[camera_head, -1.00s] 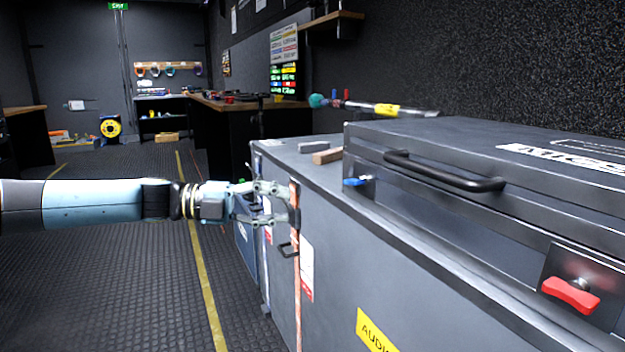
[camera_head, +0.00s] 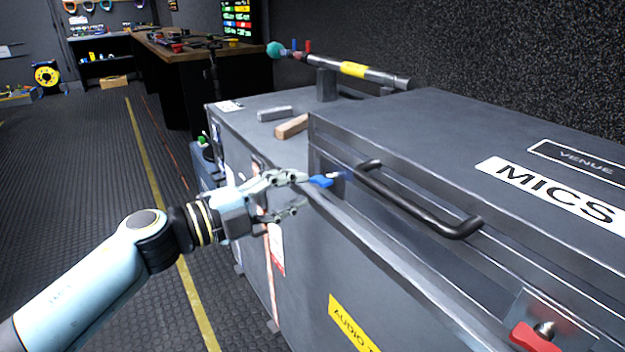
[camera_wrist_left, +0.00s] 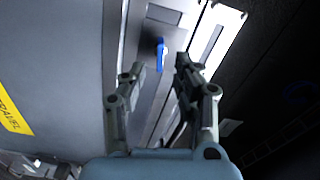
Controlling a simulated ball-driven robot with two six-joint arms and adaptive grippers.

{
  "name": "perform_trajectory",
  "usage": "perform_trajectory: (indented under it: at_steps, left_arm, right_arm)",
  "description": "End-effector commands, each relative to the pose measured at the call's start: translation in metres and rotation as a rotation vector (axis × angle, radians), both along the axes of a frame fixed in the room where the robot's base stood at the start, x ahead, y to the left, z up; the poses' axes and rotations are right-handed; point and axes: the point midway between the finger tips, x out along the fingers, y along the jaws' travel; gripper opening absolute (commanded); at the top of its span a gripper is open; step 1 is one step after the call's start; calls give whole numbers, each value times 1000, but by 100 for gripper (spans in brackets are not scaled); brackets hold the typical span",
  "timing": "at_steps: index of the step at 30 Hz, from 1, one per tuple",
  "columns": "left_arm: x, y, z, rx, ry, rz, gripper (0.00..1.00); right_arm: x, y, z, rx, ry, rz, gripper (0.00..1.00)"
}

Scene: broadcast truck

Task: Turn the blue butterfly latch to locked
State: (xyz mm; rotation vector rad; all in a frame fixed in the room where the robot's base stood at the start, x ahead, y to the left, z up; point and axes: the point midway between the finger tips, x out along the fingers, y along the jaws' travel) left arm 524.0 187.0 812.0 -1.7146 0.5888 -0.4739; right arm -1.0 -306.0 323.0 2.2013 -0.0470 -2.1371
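The blue butterfly latch (camera_head: 321,181) is on the front of the dark case labelled MICS (camera_head: 430,135), left of its black handle. In the left wrist view the blue latch (camera_wrist_left: 160,54) shows as a narrow upright wing just beyond the fingertips. My left gripper (camera_head: 305,192) is open, its fingers pointing at the latch. In the left wrist view its open fingers (camera_wrist_left: 160,68) stand on either side below the latch, with a gap between; I cannot tell if either touches it. My right gripper is not in view.
A red latch (camera_head: 531,338) is at the lower right of the same case. The black handle (camera_head: 420,205) sticks out between the latches. A wooden block (camera_head: 292,126) and a grey block (camera_head: 275,114) lie on the lower case top. Floor at left is clear.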

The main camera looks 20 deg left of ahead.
Motion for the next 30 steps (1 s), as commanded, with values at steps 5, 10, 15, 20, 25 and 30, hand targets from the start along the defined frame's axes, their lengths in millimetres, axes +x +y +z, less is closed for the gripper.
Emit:
perform_trajectory:
  at_steps: [5,10,15,20,25,30]
  left_arm:
    - [25,-19,-1,-2,-1,1,31]
    - [36,-27,-1,0,2,1,31]
    - [37,-29,0,2,1,1,31]
    - [37,-29,0,2,0,1,27]
    - [37,-28,0,2,0,1,5]
    - [37,-29,0,2,0,1,0]
  right_arm:
    - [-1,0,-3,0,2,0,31]
    - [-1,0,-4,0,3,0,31]
    - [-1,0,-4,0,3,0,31]
    - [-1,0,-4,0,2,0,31]
    - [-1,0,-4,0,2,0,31]
    - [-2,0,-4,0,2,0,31]
